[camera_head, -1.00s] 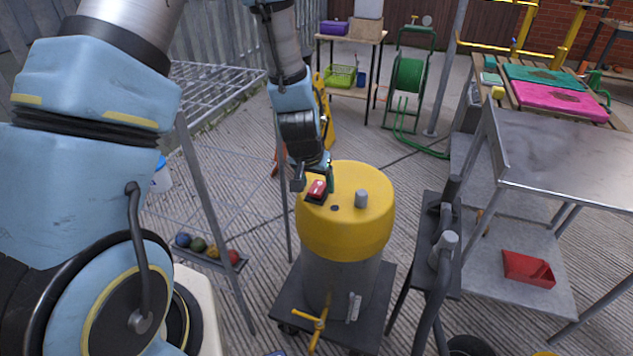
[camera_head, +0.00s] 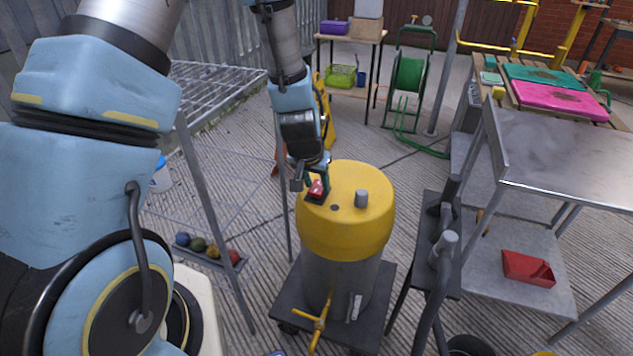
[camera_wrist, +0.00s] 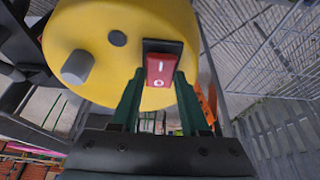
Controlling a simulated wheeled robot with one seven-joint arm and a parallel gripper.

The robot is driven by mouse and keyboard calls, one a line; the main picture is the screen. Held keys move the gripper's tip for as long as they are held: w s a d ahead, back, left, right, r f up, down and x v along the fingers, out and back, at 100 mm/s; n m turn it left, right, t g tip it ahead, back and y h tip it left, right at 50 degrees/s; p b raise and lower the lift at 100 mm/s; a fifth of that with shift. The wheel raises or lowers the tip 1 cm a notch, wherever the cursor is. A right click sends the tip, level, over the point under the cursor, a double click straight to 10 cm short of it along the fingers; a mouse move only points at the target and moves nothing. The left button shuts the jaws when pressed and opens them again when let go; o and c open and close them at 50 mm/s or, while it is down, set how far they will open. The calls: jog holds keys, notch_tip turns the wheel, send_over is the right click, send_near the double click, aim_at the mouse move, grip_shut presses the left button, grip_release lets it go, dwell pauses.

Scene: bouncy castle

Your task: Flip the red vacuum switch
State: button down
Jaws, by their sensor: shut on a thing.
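The red vacuum switch (camera_head: 317,188) is a red rocker in a black base on top of the yellow vacuum lid (camera_head: 362,225). In the wrist view the switch (camera_wrist: 160,70) shows a white line and a white circle. My gripper (camera_head: 314,183) is over the switch from above. In the wrist view my gripper's (camera_wrist: 157,88) two green fingers stand on either side of the end with the circle and are shut on the switch. The fingers partly cover the switch in the head view.
The vacuum stands on a dark wheeled base (camera_head: 375,306) with a yellow valve handle (camera_head: 319,322). A grey knob (camera_head: 361,198) rises from the lid beside the switch. A metal table (camera_head: 570,150) stands to the right, and a wire rack (camera_head: 215,90) to the left.

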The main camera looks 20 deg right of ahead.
aim_at(315, 192)
jog(key=shift+w+d+r+g+y+p, duration=0.15)
jog(key=shift+r+g+y+p, duration=0.3)
jog(key=shift+p, duration=1.4)
jog(key=shift+w+d+f+g+y+p, duration=0.1)
jog(key=shift+f+g+y+p, duration=0.35)
jog(key=shift+p, duration=0.6)
jog(key=shift+c, duration=2)
grip_release()
jog(key=shift+r, duration=0.1)
notch_tip(315, 192, up, 11)
jog(key=s+a+b, duration=0.1)
jog(key=shift+s+a+f+b, duration=0.15)
jog(key=shift+s+f+b, duration=0.05)
jog(key=shift+b, duration=0.1)
